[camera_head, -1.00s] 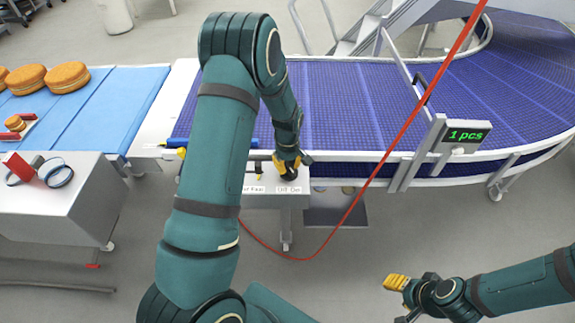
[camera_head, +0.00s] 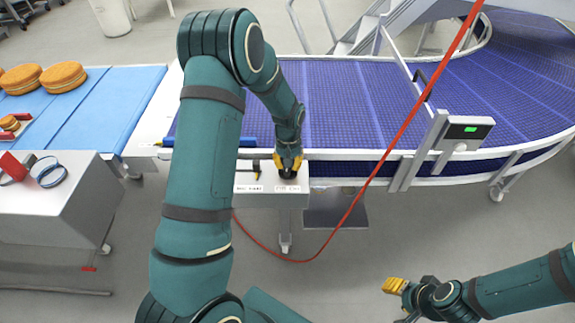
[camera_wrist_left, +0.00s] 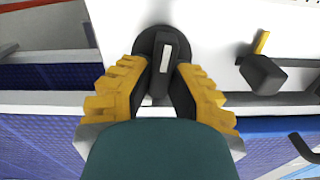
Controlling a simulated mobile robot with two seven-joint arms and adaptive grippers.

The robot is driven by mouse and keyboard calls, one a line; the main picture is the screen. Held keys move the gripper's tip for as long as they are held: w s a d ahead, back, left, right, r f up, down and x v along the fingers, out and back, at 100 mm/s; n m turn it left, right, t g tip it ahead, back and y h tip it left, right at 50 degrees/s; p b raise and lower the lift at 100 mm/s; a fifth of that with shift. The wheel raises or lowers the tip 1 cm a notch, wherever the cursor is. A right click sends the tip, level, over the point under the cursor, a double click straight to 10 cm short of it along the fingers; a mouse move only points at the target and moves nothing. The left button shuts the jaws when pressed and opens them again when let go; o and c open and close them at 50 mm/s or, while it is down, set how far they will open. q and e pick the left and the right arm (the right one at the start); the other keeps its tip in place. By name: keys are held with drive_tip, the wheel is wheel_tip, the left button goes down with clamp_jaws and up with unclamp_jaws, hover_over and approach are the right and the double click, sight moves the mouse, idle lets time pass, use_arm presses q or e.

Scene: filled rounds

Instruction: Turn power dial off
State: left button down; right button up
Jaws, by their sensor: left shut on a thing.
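The power dial (camera_head: 288,175) is a round black knob on the white control box (camera_head: 242,201) at the conveyor's near edge. A small label (camera_head: 287,189) sits in front of it, its text hard to read now. In the left wrist view the dial (camera_wrist_left: 146,41) has a raised grip bar with a white line, roughly upright in the picture. My left gripper (camera_head: 288,164) is shut on this bar, with yellow-padded fingers on both sides (camera_wrist_left: 163,72). My right gripper (camera_head: 395,285) hangs over the floor at lower right; its finger gap is unclear.
A black lever with a yellow tip (camera_wrist_left: 264,72) stands beside the dial. A display (camera_head: 468,129) on the blue curved conveyor (camera_head: 350,105) shows a small green patch. A red cable (camera_head: 385,150) hangs across the view. A grey cabinet (camera_head: 50,215) stands at left.

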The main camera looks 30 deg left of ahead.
use_arm(q)
drive_tip(key=shift+s+d+f+m+b, duration=0.1)
drive_tip(key=shift+m+b, duration=0.15)
drive_tip(key=shift+m, duration=0.75)
drive_tip(key=shift+d+m+b, duration=0.1)
drive_tip(key=shift+m+b, duration=0.1)
drive_tip(key=shift+m, duration=1.1)
drive_tip(key=c, duration=0.9)
unclamp_jaws()
wheel_tip(320, 180, up, 12)
